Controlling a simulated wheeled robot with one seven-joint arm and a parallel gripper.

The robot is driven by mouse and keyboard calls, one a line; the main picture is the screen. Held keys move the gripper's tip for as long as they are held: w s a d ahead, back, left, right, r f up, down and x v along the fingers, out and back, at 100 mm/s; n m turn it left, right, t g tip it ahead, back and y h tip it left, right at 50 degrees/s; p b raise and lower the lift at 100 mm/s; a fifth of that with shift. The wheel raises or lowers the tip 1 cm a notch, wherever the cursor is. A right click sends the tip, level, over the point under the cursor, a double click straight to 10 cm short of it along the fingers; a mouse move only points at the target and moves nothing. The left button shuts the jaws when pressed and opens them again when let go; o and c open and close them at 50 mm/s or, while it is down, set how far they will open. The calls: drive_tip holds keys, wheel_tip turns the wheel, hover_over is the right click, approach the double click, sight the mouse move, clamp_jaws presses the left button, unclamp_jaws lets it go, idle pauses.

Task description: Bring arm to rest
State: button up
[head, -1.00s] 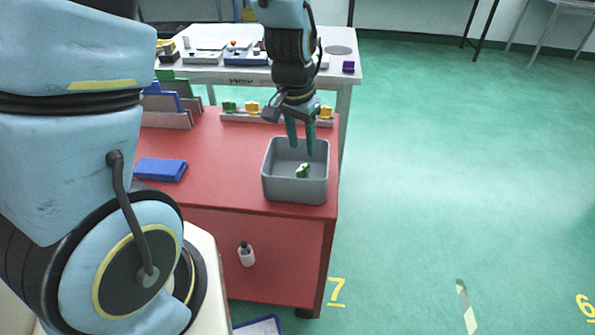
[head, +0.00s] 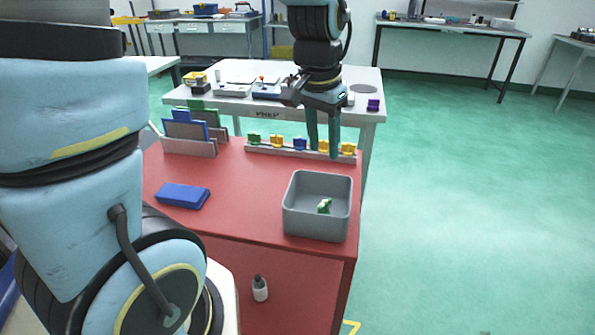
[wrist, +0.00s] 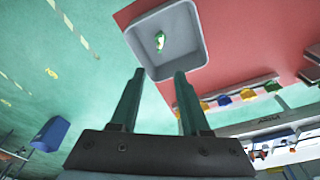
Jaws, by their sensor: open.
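My gripper (head: 323,153) hangs from my blue arm above the far right part of the red cabinet top, fingers pointing down. It is open and empty, with a clear gap between its two fingers in the wrist view (wrist: 158,88). A grey open bin (head: 290,222) stands at the cabinet's front right corner, nearer than the gripper. A small green and white piece (head: 324,206) lies in the bin. The bin (wrist: 203,40) and the piece (wrist: 159,42) also show in the wrist view, beyond the fingertips.
A rail (head: 262,151) with several yellow, green and blue pieces stands near the gripper. A blue case (head: 182,196) and a rack of panels (head: 190,147) are on the left. A white table (head: 235,104) with trays stands behind. Green floor at right is free.

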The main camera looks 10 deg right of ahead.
drive_tip(key=w+a+f+n, duration=0.1)
drive_tip(key=a+n, duration=0.4)
drive_tip(key=a, duration=0.6)
drive_tip(key=w+a+f+n+y, duration=0.1)
drive_tip(key=a+n, duration=0.3)
drive_tip(key=a, duration=0.8)
drive_tip(key=shift+w+a+f+n+t, duration=0.2)
drive_tip(key=shift+a+f+n+t, duration=0.15)
drive_tip(key=shift+f, duration=0.4)
